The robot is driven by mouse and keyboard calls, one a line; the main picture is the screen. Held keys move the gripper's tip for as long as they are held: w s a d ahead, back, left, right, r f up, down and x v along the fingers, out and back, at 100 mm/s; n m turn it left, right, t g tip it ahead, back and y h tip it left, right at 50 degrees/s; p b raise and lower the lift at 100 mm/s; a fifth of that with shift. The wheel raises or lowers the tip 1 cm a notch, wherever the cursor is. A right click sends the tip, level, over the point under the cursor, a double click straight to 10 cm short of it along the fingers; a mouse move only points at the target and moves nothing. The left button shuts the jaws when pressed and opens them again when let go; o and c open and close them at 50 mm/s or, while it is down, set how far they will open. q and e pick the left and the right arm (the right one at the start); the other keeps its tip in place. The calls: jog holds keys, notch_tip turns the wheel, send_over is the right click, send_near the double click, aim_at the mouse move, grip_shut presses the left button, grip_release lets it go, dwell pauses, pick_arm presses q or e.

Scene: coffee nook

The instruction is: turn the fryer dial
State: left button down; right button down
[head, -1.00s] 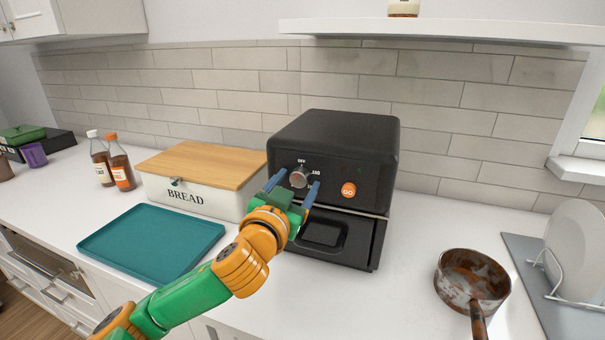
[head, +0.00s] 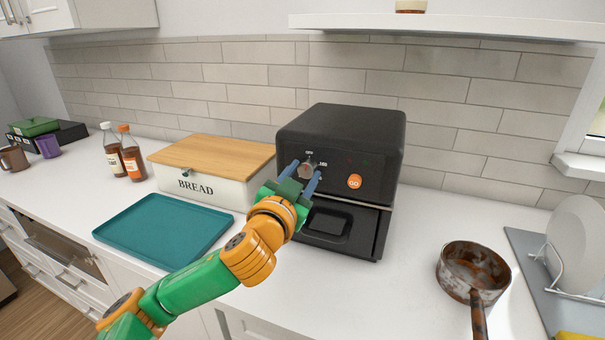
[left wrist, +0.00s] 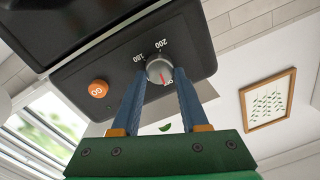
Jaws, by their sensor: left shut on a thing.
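The fryer (head: 345,135) is a black box with a drawer at its front, on the white counter. Its grey round dial (head: 306,171) is at the upper left of the front panel. My left gripper (head: 304,174) is shut on the dial, with one blue finger on each side. In the left wrist view the dial (left wrist: 160,70) sits between the fingertips (left wrist: 161,76). A red mark on it points to the panel edge, and the numbers 180 and 200 show beside it. The lettering near the mark is partly hidden. My right gripper is not in view.
An orange GO button (head: 354,181) is right of the dial. A bread box (head: 222,190) and teal tray (head: 165,228) are to the left. A rusty pan (head: 473,270) stands right, beside a plate rack (head: 545,262). The counter in front of the fryer is clear.

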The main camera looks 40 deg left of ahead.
pick_arm(q)
jog(key=m+p, duration=0.1)
jog(key=m, duration=0.5)
jog(key=shift+f+p, duration=0.1)
jog(key=shift+p, duration=0.25)
jog(key=m+p, duration=0.1)
jog(key=m, duration=0.5)
jog(key=shift+t+p, duration=0.3)
jog(key=shift+p, duration=0.1)
jog(key=m+p, duration=0.2)
jog(key=m, duration=0.3)
jog(key=shift+m+h, duration=0.3)
jog(key=shift+m, duration=0.1)
jog(key=m+p, duration=0.3)
jog(key=m, duration=0.2)
jog(key=shift+a+m+h, duration=0.15)
jog(key=shift+m+h, duration=0.15)
jog(key=m+p, duration=0.3)
jog(key=m, duration=0.2)
jog(key=shift+a+m, duration=0.1)
jog(key=shift+m, duration=0.2)
jog(key=m+p, duration=0.2)
jog(key=m, duration=0.1)
jog(key=shift+m, duration=0.4)
jog(key=m+p, duration=0.1)
jog(key=m, duration=0.2)
jog(key=shift+a+m, duration=0.1)
jog(key=shift+m, duration=0.2)
jog(key=m, duration=0.5)
jog(key=shift+m, duration=0.4)
